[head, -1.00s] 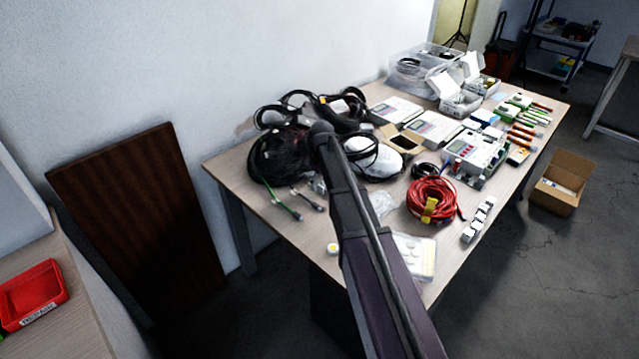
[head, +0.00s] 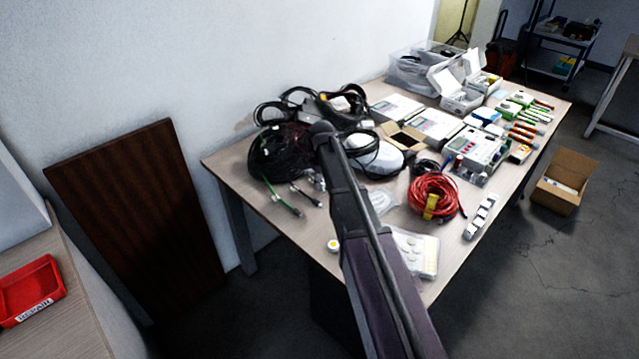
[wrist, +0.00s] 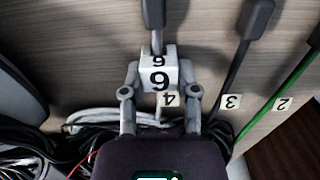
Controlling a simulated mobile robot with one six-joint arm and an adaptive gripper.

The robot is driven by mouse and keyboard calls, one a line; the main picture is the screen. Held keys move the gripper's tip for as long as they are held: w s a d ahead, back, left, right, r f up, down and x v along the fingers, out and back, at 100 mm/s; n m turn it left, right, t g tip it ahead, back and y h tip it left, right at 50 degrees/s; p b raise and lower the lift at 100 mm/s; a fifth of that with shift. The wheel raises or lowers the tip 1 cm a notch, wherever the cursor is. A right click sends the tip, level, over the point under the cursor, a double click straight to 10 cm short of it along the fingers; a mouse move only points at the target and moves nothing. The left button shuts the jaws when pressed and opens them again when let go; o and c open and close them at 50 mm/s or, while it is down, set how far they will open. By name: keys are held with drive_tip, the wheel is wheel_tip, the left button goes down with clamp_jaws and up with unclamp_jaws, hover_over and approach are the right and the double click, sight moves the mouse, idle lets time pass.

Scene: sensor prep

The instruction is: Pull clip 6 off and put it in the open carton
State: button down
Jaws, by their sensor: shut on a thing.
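A white clip marked 6 (wrist: 158,76) sits between the two fingers of my gripper (wrist: 157,72) in the wrist view, and the fingers are shut on it. The clip is still around a grey cable or lead (wrist: 155,40) that runs up from it. In the head view my arm hides the gripper and the clip. A small open brown carton (head: 418,133) stands on the table right of the arm. A larger open cardboard box (head: 556,198) stands on the floor beyond the table's right edge.
Tags marked 4 (wrist: 169,99), 3 (wrist: 231,101) and 2 (wrist: 282,103) are close by on other leads. A black cable bundle (head: 277,155), a white rounded device (head: 378,164) and a red cable coil (head: 433,190) crowd the table (head: 300,228).

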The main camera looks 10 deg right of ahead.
sight(322, 181)
drive_tip(key=c, duration=1)
unclamp_jaws()
drive_tip(key=shift+c, duration=0.2)
clamp_jaws()
drive_tip(key=shift+r+p, duration=2.5)
